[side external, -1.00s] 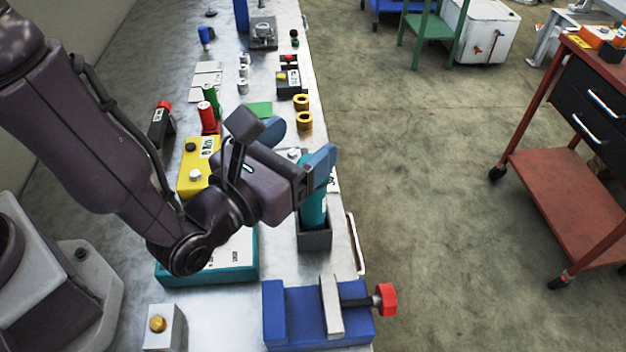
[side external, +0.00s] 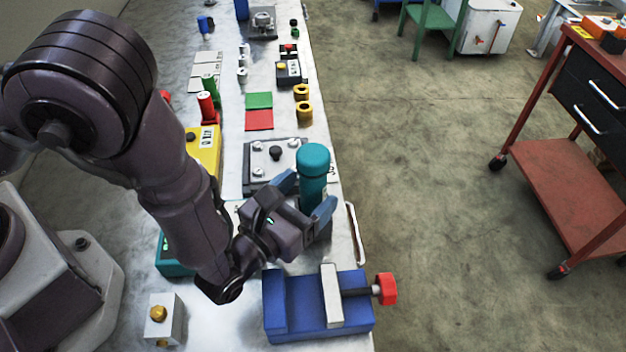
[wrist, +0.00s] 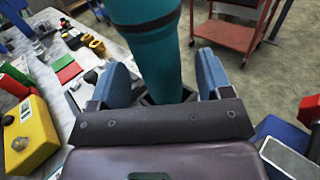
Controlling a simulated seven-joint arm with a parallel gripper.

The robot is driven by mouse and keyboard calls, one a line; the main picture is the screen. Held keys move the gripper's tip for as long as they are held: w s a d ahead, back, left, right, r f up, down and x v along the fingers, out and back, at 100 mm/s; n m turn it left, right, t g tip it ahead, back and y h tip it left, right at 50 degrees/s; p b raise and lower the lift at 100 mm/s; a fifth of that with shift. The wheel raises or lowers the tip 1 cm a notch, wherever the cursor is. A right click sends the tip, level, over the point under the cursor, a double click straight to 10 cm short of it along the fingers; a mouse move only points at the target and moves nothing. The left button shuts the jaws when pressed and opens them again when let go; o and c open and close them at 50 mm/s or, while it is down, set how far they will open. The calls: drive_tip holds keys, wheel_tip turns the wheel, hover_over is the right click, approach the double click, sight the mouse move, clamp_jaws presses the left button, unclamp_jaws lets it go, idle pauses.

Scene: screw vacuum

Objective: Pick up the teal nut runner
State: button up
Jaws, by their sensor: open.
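The teal nut runner (side external: 313,165) stands upright in a dark grey holder near the right edge of the bench. It is a teal cylinder with a dark band, and it also fills the upper middle of the wrist view (wrist: 152,50). My gripper (side external: 305,196) is low beside it, with one blue finger on each side of the body. In the wrist view the fingers (wrist: 162,86) are apart, with a gap between the left finger and the tool. The holder (wrist: 185,95) is mostly hidden behind my gripper.
A blue vise (side external: 300,310) with a red knob sits just in front of my gripper. A grey plate with bolts (side external: 262,165) lies behind it. A yellow box (side external: 207,150) and a teal box (side external: 172,262) are to the left. A red cart (side external: 575,190) stands off the bench.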

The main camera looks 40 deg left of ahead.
sight(322, 145)
drive_tip(key=shift+w, duration=1.9)
clamp_jaws()
drive_tip(key=shift+r, duration=5.1)
